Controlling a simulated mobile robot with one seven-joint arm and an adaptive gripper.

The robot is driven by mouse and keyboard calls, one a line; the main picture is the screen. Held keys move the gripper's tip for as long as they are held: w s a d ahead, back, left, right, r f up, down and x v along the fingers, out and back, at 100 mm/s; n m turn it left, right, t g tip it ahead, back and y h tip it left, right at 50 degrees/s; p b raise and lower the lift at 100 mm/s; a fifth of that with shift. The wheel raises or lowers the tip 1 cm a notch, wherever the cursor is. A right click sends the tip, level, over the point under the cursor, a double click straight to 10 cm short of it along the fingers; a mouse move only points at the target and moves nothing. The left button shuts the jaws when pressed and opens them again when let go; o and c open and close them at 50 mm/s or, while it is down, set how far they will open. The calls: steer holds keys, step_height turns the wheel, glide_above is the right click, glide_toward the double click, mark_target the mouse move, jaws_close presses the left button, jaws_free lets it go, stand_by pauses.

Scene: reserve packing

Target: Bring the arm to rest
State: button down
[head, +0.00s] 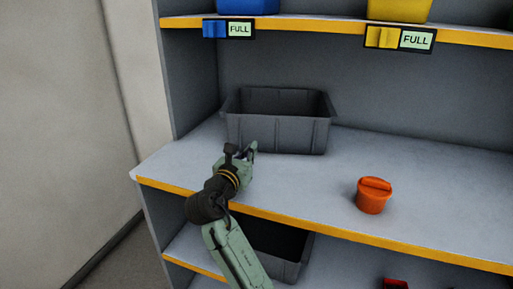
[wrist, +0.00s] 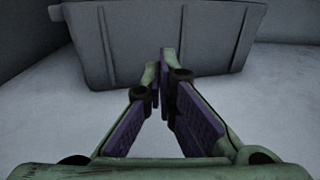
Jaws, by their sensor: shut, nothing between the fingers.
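My arm (head: 233,254) reaches up from the bottom of the head view over the front edge of the middle shelf. My gripper (head: 252,148) is in front of a grey bin, above the shelf surface. In the wrist view my gripper (wrist: 163,62) has its two fingertips together, with nothing between them. The grey bin (head: 277,136) stands upright at the back left of the shelf; its front wall (wrist: 160,40) fills the top of the wrist view. I cannot tell the exact gap between fingertips and bin.
An orange lidded pot (head: 373,196) stands on the middle shelf (head: 310,185), to the right. Blue (head: 247,5) and yellow (head: 400,10) bins sit above, over labels reading FULL. A dark bin (head: 283,250) and a red item (head: 394,284) are below. A wall (head: 60,130) is at left.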

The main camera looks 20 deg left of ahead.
steer(key=shift+s+a+r+b, duration=0.1)
steer(key=shift+s+b, duration=0.1)
steer(key=shift+s, duration=0.9)
steer(key=shift+s+r+b, duration=0.1)
steer(key=shift+s+b, duration=0.05)
steer(key=shift+s, duration=0.9)
